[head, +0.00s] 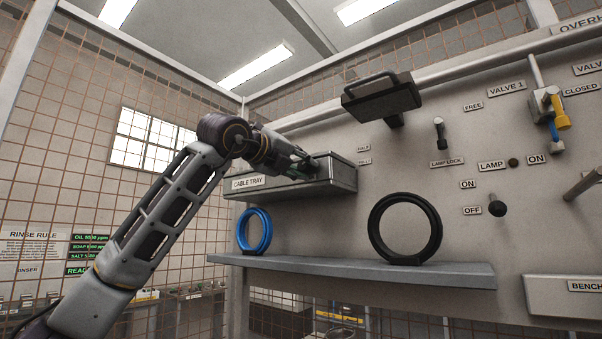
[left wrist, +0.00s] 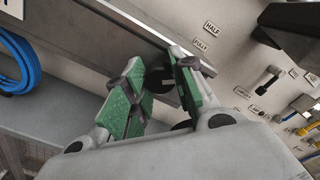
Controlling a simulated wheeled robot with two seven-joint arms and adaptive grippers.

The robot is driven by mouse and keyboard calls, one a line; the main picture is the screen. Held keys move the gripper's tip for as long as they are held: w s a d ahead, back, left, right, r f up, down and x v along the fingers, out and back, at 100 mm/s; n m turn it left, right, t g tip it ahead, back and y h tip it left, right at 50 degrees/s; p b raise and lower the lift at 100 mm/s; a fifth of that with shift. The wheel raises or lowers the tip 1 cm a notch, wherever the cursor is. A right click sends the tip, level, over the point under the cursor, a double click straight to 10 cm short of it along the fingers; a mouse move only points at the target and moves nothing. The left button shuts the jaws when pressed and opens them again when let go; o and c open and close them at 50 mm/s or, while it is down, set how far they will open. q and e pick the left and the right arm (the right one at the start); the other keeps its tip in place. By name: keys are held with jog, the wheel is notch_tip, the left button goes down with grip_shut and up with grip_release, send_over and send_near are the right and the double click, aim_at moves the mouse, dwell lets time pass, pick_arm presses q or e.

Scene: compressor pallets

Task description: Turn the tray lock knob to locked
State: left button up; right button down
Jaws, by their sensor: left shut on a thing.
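The grey cable tray (head: 330,181), a box with a "CABLE TRAY" label, is on the wall above the shelf. My left gripper (head: 307,163) reaches in from the left to the tray's front, near its right part. In the left wrist view its green-padded fingers (left wrist: 155,92) are closed on a dark round knob (left wrist: 159,78) at the tray (left wrist: 122,43). I take this as the tray lock knob. The fingers hide part of it, and its marking is too small to read. In the head view the gripper hides the knob. My right gripper is not in view.
A blue coil (head: 254,232) and a black ring (head: 405,229) stand on the shelf (head: 350,269) below. A dark lamp (head: 382,98) juts out above right of the tray. The lamp lock handle (head: 440,132) and a black ON/OFF knob (head: 496,205) are further right.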

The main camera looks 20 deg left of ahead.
pick_arm(q)
jog(key=n+b, duration=0.1)
jog(key=n, duration=0.2)
jog(key=shift+a+r+b, duration=0.1)
jog(key=shift+a+b, duration=0.05)
jog(key=shift+b, duration=0.15)
jog(key=n+b, duration=0.2)
jog(key=n, duration=0.4)
jog(key=shift+b, duration=0.3)
jog(key=shift+n+b, duration=0.35)
jog(key=shift+n, duration=0.85)
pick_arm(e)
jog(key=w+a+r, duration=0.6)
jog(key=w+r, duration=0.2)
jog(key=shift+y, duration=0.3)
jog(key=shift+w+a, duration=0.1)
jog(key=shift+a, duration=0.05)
pick_arm(q)
jog(key=o, duration=1.1)
jog(key=shift+a, duration=0.1)
jog(key=shift+c, duration=0.2)
jog(key=v, duration=1.2)
